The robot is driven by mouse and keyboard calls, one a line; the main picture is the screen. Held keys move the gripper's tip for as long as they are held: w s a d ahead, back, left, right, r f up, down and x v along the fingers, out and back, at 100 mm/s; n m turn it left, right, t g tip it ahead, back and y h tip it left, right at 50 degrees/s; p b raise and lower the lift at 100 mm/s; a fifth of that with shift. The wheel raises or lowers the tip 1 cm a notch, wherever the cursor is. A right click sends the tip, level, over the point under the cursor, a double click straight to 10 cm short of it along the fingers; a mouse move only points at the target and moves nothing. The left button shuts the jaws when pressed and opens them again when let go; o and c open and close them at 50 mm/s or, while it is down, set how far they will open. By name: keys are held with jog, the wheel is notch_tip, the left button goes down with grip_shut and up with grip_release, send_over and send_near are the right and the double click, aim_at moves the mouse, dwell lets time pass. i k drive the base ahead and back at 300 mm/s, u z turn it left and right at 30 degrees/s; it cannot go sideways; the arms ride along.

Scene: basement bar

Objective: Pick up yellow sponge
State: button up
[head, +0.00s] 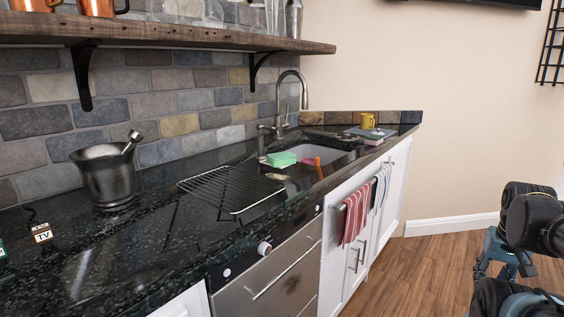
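No plainly yellow sponge shows in the head view. A bright green sponge (281,159) lies at the near left rim of the sink (316,155). A small pink item (373,141), perhaps another sponge, lies on the counter right of the sink. Parts of my dark arm show at the right edge, with what seems to be my gripper (497,262) in blue and black among them. It is far from the counter, over the floor. Its fingers are too unclear to tell open from shut.
A wire rack (232,187) and a metal mortar with pestle (107,174) stand on the black counter (150,235). A curved faucet (290,98) rises behind the sink. A wooden shelf (180,35) overhangs the counter. Open wood floor (430,270) lies right.

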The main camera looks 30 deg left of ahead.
aim_at(283, 159)
jog(key=u, duration=0.05)
jog(key=k, duration=0.65)
jog(key=u, duration=0.95)
jog(key=i, duration=0.5)
jog(key=z, duration=0.1)
